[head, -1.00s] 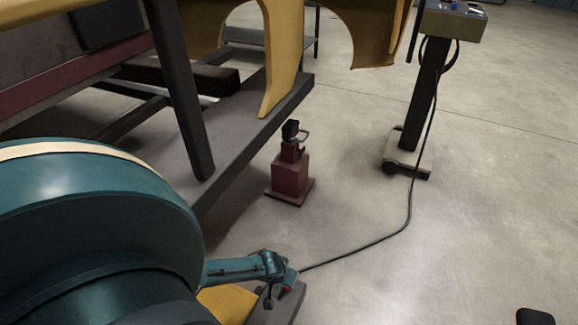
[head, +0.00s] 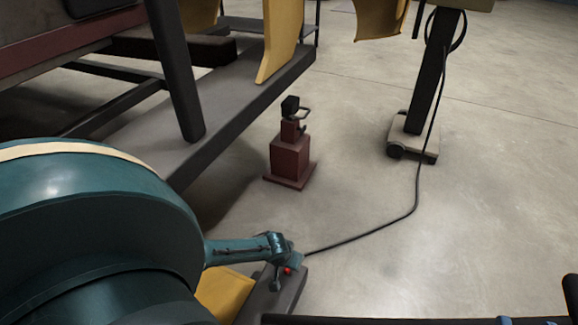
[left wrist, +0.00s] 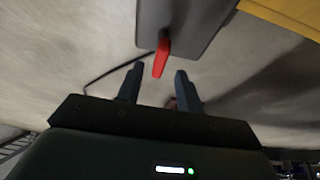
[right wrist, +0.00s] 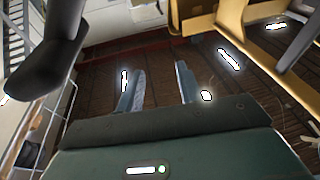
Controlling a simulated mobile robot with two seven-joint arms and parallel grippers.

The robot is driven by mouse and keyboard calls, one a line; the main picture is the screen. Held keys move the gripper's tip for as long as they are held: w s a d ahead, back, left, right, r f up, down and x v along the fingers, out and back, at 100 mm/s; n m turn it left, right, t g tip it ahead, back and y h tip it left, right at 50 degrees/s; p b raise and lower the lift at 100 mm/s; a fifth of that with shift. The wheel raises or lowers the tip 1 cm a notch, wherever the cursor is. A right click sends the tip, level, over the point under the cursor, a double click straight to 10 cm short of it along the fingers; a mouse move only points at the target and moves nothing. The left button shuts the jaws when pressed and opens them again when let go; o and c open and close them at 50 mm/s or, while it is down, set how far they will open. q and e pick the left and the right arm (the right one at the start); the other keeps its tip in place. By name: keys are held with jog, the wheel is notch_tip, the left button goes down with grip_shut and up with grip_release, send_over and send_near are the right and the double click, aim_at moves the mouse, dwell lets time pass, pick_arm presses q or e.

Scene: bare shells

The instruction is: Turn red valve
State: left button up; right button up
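The red valve handle (left wrist: 162,57) sticks out from the end of a dark grey block (left wrist: 185,25) in the left wrist view. It lies just ahead of and between the fingertips of my left gripper (left wrist: 160,80). Its fingers are spread and do not appear to touch the handle. In the head view the valve is a small red spot (head: 288,271) by the low grey block (head: 275,297), partly hidden by my left gripper (head: 290,259). My right gripper (right wrist: 158,78) is open and empty, over a dark brown slatted surface.
A black cable (head: 385,227) runs from near the block across the floor to a wheeled stand (head: 412,145). A dark red pedestal (head: 290,158) stands beyond the block. A grey platform (head: 225,110) with yellow panels lies to the left.

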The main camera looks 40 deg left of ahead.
pick_arm(q)
jog(key=shift+b+x, duration=0.5)
jog(key=shift+x, duration=0.45)
jog(key=shift+w+f+b, duration=0.25)
jog(key=shift+f+b, duration=0.4)
jog(key=shift+b, duration=0.3)
pick_arm(e)
jog(key=shift+w+d+r+n+t+y, duration=0.1)
jog(key=shift+w+r+n+t+y, duration=0.15)
jog(key=shift+r+n+y, duration=0.4)
jog(key=shift+w+r+n+t+y, duration=0.1)
jog(key=shift+r+n+t+y, duration=0.35)
jog(key=shift+r, duration=0.35)
jog(key=shift+w+d+r+n+t+y, duration=0.1)
jog(key=shift+w+r+n+t+y, duration=0.1)
jog(key=shift+r+n+y, duration=0.35)
pick_arm(q)
jog(key=shift+c, duration=0.6)
pick_arm(e)
jog(key=shift+r, duration=0.15)
pick_arm(q)
jog(key=shift+f, duration=0.1)
grip_shut()
